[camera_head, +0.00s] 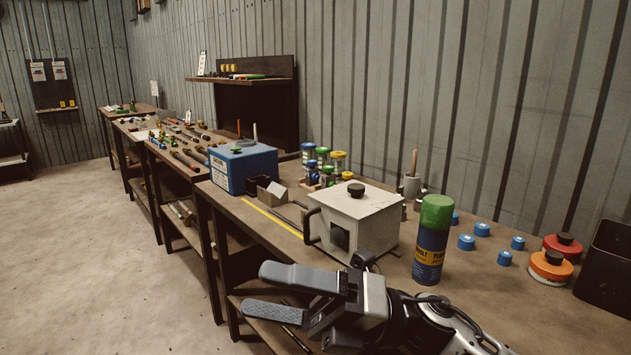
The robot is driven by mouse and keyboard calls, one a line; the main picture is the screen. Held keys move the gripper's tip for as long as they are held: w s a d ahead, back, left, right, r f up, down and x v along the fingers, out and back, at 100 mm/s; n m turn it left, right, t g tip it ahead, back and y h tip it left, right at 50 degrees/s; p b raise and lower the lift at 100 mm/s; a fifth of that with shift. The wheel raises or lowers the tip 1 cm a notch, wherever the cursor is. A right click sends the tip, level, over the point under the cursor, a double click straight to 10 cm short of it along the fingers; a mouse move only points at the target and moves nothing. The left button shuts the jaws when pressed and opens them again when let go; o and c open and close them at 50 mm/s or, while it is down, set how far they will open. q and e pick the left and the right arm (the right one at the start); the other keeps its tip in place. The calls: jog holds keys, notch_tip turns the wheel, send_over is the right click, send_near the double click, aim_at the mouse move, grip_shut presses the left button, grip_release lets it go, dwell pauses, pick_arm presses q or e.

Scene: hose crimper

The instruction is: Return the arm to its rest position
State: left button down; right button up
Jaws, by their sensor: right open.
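My right gripper (262,290) comes in from the bottom right and points left. Its two grey fingers are apart with nothing between them. It is in front of the workbench's near edge, in the lower middle of the picture. Its arm covers part of the bench's front right. My left gripper is not in view.
The bench (274,231) holds a white box with a black knob (365,217), a green-topped spray can (432,240), a blue box (241,167), blue caps (482,230), and red (564,247) and orange (550,268) round items. A dark bin (606,268) stands far right. The floor (90,250) at left is clear.

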jog(key=w+d+f+m+t+h, duration=0.4)
jog(key=f+m+t, duration=0.5)
jog(key=m, duration=0.5)
jog(key=w+d+f+m+t+h, duration=0.1)
jog(key=d+f+m+t+h, duration=0.4)
jog(key=m+t, duration=0.7)
jog(key=s+d+f+m+g+h, duration=0.4)
jog(key=s+f+m, duration=0.3)
jog(key=f, duration=0.5)
jog(key=s+d+f+m+g+h, duration=0.4)
jog(key=s+d+f+m+h, duration=0.2)
jog(key=f, duration=0.5)
jog(key=shift+s+f+m+g, duration=0.35)
jog(key=shift+s+m, duration=0.25)
jog(key=shift+s, duration=0.25)
